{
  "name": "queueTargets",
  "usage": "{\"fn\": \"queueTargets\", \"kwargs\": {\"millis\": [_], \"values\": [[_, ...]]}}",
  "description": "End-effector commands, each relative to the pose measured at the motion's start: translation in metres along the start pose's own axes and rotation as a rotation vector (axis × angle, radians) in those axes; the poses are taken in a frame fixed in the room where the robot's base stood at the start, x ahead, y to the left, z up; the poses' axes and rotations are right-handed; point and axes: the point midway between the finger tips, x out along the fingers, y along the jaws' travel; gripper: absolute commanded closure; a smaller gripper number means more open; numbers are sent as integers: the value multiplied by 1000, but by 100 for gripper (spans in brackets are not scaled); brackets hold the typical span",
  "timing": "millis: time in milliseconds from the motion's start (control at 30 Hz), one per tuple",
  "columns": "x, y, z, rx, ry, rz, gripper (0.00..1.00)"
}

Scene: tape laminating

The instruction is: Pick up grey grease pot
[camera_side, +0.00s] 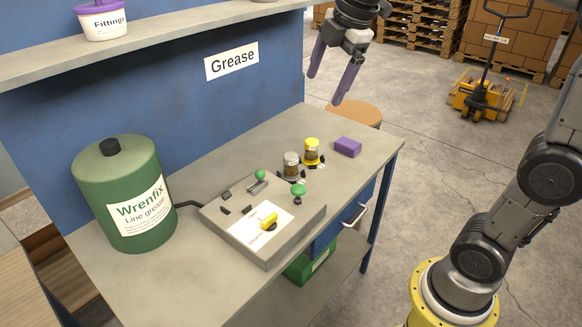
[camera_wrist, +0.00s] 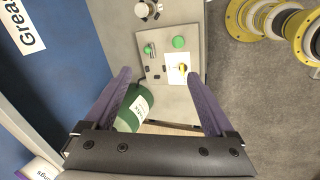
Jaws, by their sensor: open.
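The grey grease pot (camera_side: 291,164) is a small jar with a grey lid and a brownish body. In the wrist view, a round grey-topped pot (camera_wrist: 141,9) at the top edge looks like the same one. My gripper (camera_side: 325,90) has two long purple fingers, spread apart and empty. It hangs high above and behind the table's far end, well clear of the pots. In the wrist view, my gripper (camera_wrist: 158,73) shows nothing held between its fingers.
A purple block (camera_side: 347,147) lies right of the yellow-lidded pot. Green knobs (camera_side: 298,190) and small black pieces are near the pots. A big green grease drum (camera_side: 122,195) stands left. A blue back panel (camera_side: 180,105) and shelf (camera_side: 160,37) rise behind the table.

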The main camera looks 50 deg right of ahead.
Motion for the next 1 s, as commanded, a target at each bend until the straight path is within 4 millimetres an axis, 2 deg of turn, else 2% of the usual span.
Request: {"fn": "queueTargets", "kwargs": {"millis": [33,200,267,400,500,600,700,867,1000], "values": [[14,20,2,-47,-9,-29,11],[64,74,10,-190,-22,-111,11],[86,89,15,-223,-24,-143,11],[144,115,29,-242,-26,-216,11],[181,122,40,-221,-29,-262,11],[210,120,49,-205,-30,-306,11],[228,114,55,-193,-30,-342,11],[246,107,59,-186,-30,-354,11],[271,97,61,-187,-30,-355,11]]}}
